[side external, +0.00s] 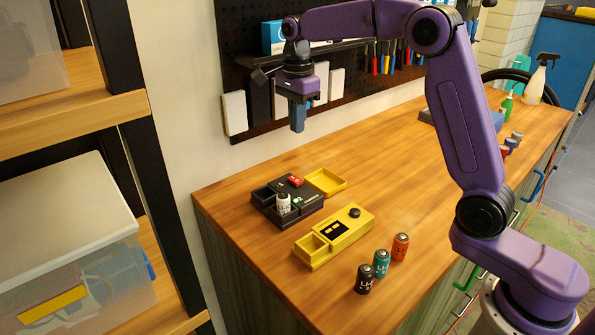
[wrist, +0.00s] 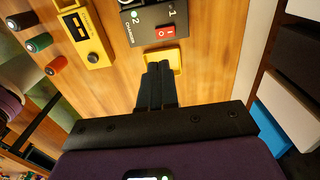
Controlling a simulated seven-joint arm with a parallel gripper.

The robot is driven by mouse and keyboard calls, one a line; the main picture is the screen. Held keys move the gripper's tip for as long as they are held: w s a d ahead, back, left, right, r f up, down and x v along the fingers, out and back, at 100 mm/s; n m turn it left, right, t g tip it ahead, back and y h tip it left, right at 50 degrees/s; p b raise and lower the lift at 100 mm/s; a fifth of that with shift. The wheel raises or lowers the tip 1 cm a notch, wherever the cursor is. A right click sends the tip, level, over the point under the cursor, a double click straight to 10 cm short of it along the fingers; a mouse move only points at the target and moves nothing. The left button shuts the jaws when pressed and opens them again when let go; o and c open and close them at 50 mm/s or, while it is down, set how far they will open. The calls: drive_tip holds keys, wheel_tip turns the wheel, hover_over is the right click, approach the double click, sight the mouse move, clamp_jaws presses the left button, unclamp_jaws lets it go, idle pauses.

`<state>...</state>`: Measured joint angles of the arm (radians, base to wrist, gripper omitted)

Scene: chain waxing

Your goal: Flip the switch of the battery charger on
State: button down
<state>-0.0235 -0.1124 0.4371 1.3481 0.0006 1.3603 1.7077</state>
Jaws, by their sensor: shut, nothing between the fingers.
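The black battery charger (side external: 312,207) stands on the wooden workbench with a red rocker switch (side external: 296,181) near its back edge. A pale battery (side external: 283,204) stands in one of its slots. Its yellow flap (side external: 328,181) lies open at the back. In the wrist view the red switch (wrist: 166,32) shows a white mark, and a small green light glows beside the "2". I cannot tell the switch's position. My gripper (side external: 297,128) is shut and empty, pointing down well above the bench. In the wrist view its fingertips (wrist: 158,66) overlap the yellow flap, just short of the switch.
A yellow tester box (side external: 345,236) with a black knob stands in front of the charger. A black (side external: 363,280), a teal (side external: 381,264) and an orange battery (side external: 400,247) stand beside it. A tool pegboard (side external: 235,75) is behind. The bench to the right is mostly clear.

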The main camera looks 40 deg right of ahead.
sight(298, 181)
wheel_tip(298, 181, down, 14)
drive_tip(key=shift+r, duration=0.1)
idle(0.5)
drive_tip(key=shift+s, duration=0.1)
drive_tip(key=shift+f, duration=0.25)
drive_tip(key=shift+w+r, duration=0.2)
drive_tip(key=shift+w, duration=0.6)
drive_tip(key=shift+r, duration=0.15)
